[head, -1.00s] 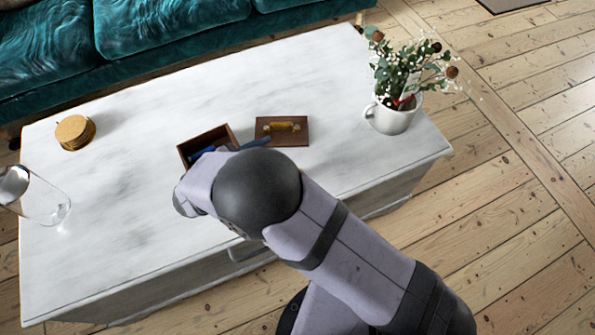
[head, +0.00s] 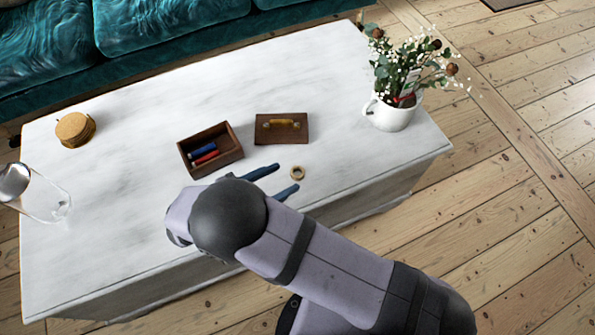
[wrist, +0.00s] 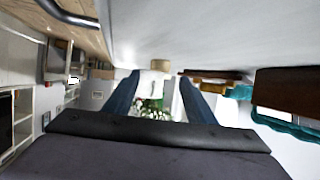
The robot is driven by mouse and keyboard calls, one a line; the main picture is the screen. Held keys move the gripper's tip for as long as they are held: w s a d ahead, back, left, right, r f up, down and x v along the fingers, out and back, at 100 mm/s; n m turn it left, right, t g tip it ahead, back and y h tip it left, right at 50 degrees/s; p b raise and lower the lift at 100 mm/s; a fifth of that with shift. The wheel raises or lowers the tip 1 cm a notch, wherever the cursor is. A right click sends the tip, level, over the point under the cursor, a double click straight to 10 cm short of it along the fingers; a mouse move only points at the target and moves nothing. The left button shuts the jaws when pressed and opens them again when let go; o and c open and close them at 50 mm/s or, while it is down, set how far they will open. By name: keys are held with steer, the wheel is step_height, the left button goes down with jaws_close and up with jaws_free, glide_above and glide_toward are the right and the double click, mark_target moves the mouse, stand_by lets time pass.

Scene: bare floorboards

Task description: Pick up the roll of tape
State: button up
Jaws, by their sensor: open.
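The roll of tape (head: 302,174) is a small tan ring lying flat on the white marble table. In the wrist view the tape (wrist: 161,64) shows edge-on, ahead of the gap between my two blue fingers. My gripper (head: 286,178) is open and empty, low over the table. Its fingertips point right, towards the tape, which sits just past them and roughly in line with the gap. In the wrist view my gripper (wrist: 158,82) spreads a finger to each side, and I see no finger touching the tape.
An open wooden box (head: 228,158) with blue and red items stands behind my gripper. Its wooden lid (head: 284,138) with a handle lies beside it. A white mug (head: 388,119) of flowers stands at the right. Cork coasters (head: 75,130) and a clear glass (head: 48,200) are at the left.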

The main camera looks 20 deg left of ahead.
mark_target(297, 172)
steer(key=shift+b+x, duration=0.35)
steer(key=shift+x, duration=2)
steer(key=c, duration=1.1)
